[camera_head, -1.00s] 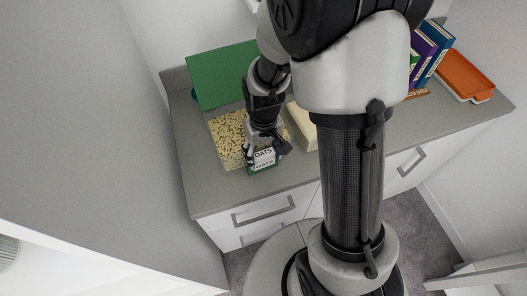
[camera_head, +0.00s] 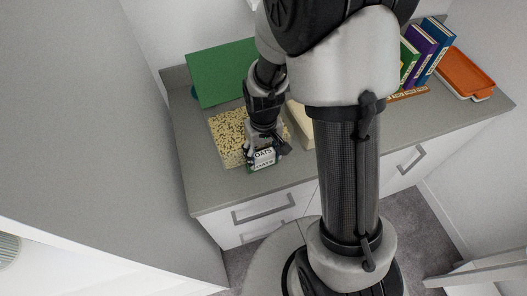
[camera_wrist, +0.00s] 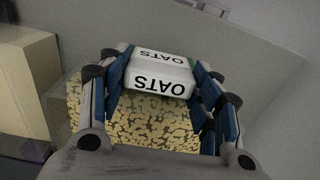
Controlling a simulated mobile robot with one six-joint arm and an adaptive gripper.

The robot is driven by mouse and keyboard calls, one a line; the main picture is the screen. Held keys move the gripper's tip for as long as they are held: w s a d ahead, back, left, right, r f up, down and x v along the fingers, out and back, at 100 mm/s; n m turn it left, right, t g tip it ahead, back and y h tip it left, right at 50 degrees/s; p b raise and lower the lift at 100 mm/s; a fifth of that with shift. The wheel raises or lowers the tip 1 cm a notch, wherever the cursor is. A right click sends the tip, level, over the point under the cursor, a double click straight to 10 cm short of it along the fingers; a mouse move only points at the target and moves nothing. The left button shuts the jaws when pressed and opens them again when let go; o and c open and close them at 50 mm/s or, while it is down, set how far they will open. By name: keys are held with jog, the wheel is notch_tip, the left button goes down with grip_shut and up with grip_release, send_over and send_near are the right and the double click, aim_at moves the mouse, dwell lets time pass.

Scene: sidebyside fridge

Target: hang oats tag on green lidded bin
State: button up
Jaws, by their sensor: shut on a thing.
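My gripper (camera_head: 262,150) is shut on the oats tag (camera_head: 263,157), a small white and green tag lettered OATS. In the wrist view the tag (camera_wrist: 160,75) sits between the blue-padded fingers of my gripper (camera_wrist: 160,90). The tag is at the near wall of an open clear bin (camera_head: 226,140) full of oat flakes; I cannot tell whether it touches or hooks over the rim. The bin's green lid (camera_head: 222,72) stands raised at the back. In the wrist view the flakes (camera_wrist: 150,130) show below the tag.
A cream box (camera_head: 301,125) stands right of the bin, partly hidden by my arm. Several books (camera_head: 425,50) and an orange tray (camera_head: 466,72) are at the counter's right. The grey counter (camera_head: 205,195) has bare space at the front left. Drawers are below.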

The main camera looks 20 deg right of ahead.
aim_at(263, 153)
jog(key=o, duration=1)
jog(key=shift+c, duration=0.2)
notch_tip(263, 153, up, 12)
dwell(0.4)
jog(key=s+r+t+b, duration=0.1)
jog(key=s+r+t, duration=0.1)
jog(key=s+r, duration=0.3)
jog(key=s+r+t+b, duration=0.2)
jog(key=s+r, duration=0.3)
jog(key=s, duration=0.5)
jog(key=shift+m+t, duration=0.3)
jog(key=shift+m, duration=0.1)
